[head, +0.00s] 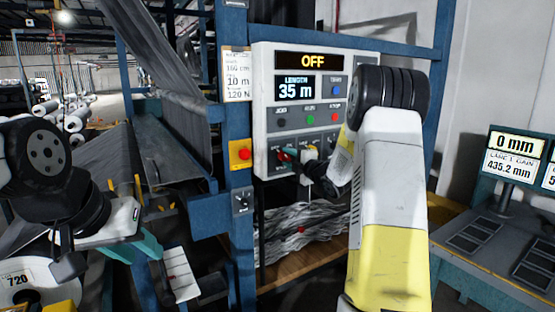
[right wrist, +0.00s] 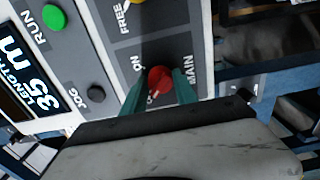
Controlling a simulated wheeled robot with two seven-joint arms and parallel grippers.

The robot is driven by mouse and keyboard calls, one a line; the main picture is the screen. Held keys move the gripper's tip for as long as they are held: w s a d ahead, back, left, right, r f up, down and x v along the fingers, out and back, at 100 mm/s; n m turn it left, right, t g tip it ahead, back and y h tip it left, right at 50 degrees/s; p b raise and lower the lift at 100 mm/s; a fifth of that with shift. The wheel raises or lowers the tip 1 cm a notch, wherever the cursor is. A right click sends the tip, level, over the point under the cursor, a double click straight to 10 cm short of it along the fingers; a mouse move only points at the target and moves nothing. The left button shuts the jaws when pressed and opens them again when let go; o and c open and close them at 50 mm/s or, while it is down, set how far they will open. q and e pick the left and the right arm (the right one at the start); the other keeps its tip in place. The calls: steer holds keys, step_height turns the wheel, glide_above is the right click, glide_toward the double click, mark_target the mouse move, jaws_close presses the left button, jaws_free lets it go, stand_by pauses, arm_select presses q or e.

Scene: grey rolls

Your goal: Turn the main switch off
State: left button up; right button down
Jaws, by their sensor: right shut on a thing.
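The main switch is a red rotary knob (right wrist: 158,79) on the grey lower part of the control panel, between the words ON and MAIN in the right wrist view. A short pale mark shows on it; its exact setting is hard to read. My right gripper (right wrist: 158,90) has its teal fingers on either side of the knob and is shut on it. In the head view my right gripper (head: 291,156) reaches the panel's lower left. The panel (head: 262,100) shows OFF and LENGTH 35 m. My left gripper (head: 148,246) is at the lower left, away from the panel; its jaw gap is unclear.
A yellow box with a red button (head: 241,154) and a small rotary switch (head: 241,200) sit on the blue post left of the panel. Green, red and dark buttons line the panel above the knob. A desk with a monitor (head: 514,155) stands right.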

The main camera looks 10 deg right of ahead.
stand_by(0.5)
steer(key=c, duration=1)
jaws_free()
steer(key=shift+o, duration=0.2)
steer(key=shift+s, duration=0.15)
steer(key=v, duration=0.7)
steer(key=shift+s, duration=0.25)
steer(key=shift+d, duration=0.1)
